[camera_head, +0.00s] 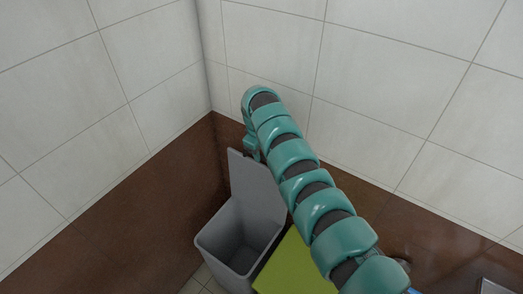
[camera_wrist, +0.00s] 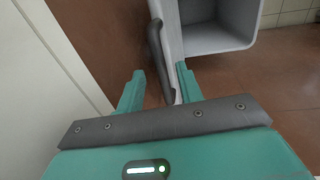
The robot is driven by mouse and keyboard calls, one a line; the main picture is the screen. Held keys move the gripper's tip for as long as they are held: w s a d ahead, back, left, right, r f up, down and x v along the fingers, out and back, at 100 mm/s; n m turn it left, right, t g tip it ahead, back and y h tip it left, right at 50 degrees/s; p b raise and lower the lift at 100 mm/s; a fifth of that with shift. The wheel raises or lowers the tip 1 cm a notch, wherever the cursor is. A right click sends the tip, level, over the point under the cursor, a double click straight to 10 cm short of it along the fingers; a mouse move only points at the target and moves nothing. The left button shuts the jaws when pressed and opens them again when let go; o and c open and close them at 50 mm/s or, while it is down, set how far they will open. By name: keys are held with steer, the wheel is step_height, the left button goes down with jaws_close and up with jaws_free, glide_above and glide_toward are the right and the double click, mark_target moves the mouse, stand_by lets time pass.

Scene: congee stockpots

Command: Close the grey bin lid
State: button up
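The grey bin (camera_head: 240,240) stands on the floor in the corner, its inside visible and empty-looking. Its lid (camera_head: 258,188) is open and stands up, leaning back a little from the rear of the bin. My gripper (camera_head: 250,143) is at the lid's upper end in the head view, mostly hidden by my arm. In the wrist view my gripper (camera_wrist: 160,76) is open, with its two teal fingers apart. The bin's opening (camera_wrist: 222,25) shows beyond, at upper right.
A yellow-green surface (camera_head: 295,268) is close to the bin's right side. Tiled white walls with a brown lower band (camera_head: 150,215) meet in the corner behind the bin. A pale panel (camera_wrist: 45,75) fills the left of the wrist view.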

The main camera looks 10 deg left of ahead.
steer(key=shift+f, duration=0.8)
jaws_close()
